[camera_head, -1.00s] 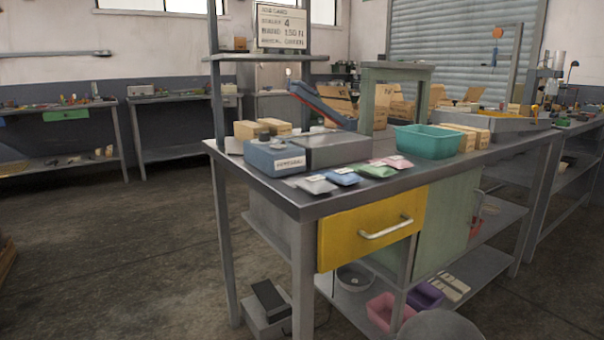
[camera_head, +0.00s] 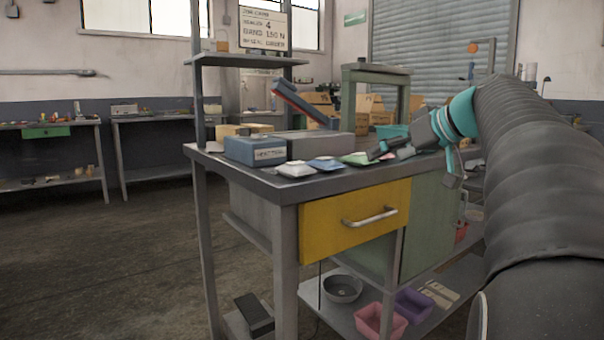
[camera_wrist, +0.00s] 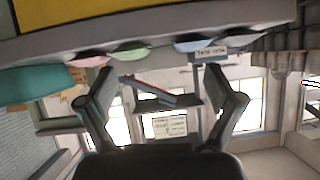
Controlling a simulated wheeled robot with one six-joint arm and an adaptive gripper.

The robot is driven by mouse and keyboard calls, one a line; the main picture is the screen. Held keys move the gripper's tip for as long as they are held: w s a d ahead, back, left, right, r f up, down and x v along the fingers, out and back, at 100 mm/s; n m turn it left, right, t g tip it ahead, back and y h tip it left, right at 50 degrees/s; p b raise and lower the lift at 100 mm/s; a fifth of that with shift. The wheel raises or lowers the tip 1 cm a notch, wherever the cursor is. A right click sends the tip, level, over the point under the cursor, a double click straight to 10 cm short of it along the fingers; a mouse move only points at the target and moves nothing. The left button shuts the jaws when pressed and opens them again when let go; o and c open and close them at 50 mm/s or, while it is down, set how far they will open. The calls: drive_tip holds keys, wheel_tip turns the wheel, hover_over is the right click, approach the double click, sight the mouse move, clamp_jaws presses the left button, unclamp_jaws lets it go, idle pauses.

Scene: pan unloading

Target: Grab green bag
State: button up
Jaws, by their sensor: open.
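The green bag (camera_head: 355,158) lies flat on the grey workbench (camera_head: 250,178), right of the blue bag (camera_head: 325,164) and a pale grey bag (camera_head: 296,170). In the wrist view, which is upside down, the green bag (camera_wrist: 128,53) shows between the pink bag (camera_wrist: 90,60) and the blue bag. My gripper (camera_head: 412,167) is near the bench's front edge, to the right of the green bag. Its fingers are spread with nothing between them, as the wrist view (camera_wrist: 159,72) also shows.
A grey-blue box (camera_head: 255,150) stands on the bench left of the bags. A teal bin (camera_head: 390,131) is behind my gripper. Below the bench top is a yellow drawer (camera_head: 330,222) with a protruding handle. The floor to the left is clear.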

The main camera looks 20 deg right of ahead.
drive_tip(key=n+t, duration=0.1)
approach(363, 154)
drive_tip(key=x, duration=0.2)
drive_tip(key=b+x, duration=0.1)
drive_tip(key=x, duration=0.1)
drive_tip(key=shift+w+a+f, duration=0.1)
drive_tip(key=shift+a+f, duration=0.25)
drive_tip(key=shift+a, duration=0.05)
drive_tip(key=shift+d+x, duration=0.2)
drive_tip(key=shift+x, duration=2.55)
drive_tip(key=shift+f, duration=0.1)
drive_tip(key=c, duration=1.3)
